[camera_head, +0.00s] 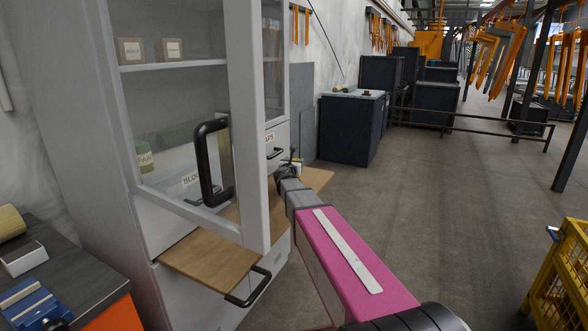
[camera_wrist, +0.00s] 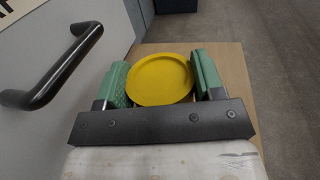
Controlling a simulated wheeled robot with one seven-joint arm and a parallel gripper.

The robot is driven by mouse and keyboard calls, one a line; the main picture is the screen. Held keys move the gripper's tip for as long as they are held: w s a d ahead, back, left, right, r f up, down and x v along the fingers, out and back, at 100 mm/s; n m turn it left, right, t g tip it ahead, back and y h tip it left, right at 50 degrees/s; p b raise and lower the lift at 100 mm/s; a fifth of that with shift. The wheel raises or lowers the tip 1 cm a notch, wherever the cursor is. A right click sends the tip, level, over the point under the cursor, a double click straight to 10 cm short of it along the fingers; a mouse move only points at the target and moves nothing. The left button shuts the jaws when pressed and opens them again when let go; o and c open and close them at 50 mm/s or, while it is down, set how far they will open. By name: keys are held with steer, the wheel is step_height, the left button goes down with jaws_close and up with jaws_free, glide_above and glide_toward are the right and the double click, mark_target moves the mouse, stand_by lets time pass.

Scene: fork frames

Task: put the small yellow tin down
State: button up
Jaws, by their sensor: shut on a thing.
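The small yellow tin (camera_wrist: 160,79) shows its round, rimmed lid in the wrist view. My gripper (camera_wrist: 160,82) is shut on it, with one green finger pad on either side. The tin is over the wooden pull-out board (camera_wrist: 232,75). I cannot tell whether its base touches the board. In the head view, my gripper (camera_head: 292,165) is at the far part of the wooden board (camera_head: 317,178), beside the cabinet. The tin is too small and too hidden there to make out clearly.
A glass-fronted cabinet (camera_head: 178,65) stands close on the left, with a dark door handle (camera_head: 207,165) sticking out. A dark cabinet (camera_head: 350,128) stands beyond.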

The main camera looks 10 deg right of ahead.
steer(key=shift+f, duration=1.15)
steer(key=shift+f, duration=0.1)
steer(key=o, duration=1.1)
steer(key=shift+o, duration=0.2)
steer(key=shift+s+a, duration=0.1)
steer(key=shift+s, duration=0.15)
steer(key=v, duration=1.1)
steer(key=shift+s+a, duration=0.15)
steer(key=shift+s, duration=0.1)
